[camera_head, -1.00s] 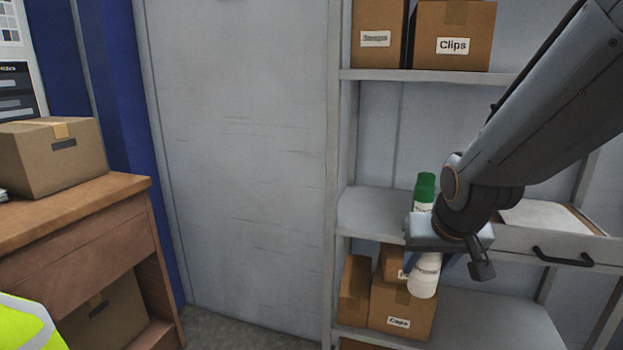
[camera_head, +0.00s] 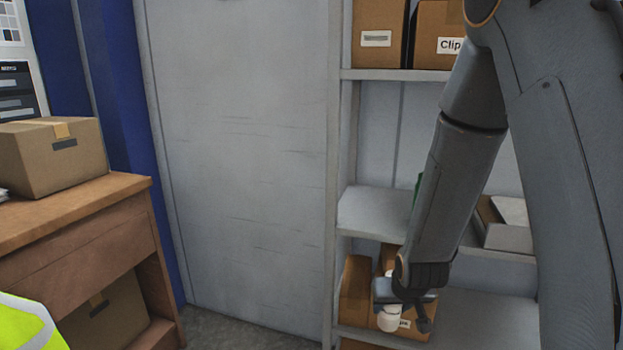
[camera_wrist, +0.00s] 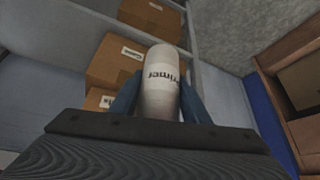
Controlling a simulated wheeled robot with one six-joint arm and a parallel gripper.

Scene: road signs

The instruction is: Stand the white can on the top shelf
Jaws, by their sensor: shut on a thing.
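The white can (camera_wrist: 160,85) is between the two blue fingers of my gripper (camera_wrist: 160,100) in the wrist view, with dark lettering on its side. In the head view the white can (camera_head: 389,318) shows just below my gripper (camera_head: 400,300), in front of the boxes on the lower shelf. My gripper is shut on it. The top shelf (camera_head: 400,75) of the grey rack holds two cardboard boxes. My arm hides part of the rack.
Cardboard boxes (camera_head: 356,285) stand on the lower shelf. A green can (camera_head: 417,188) on the middle shelf is mostly hidden by my arm. A tray (camera_head: 505,236) is at the right of that shelf. A wooden desk (camera_head: 110,200) stands at left.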

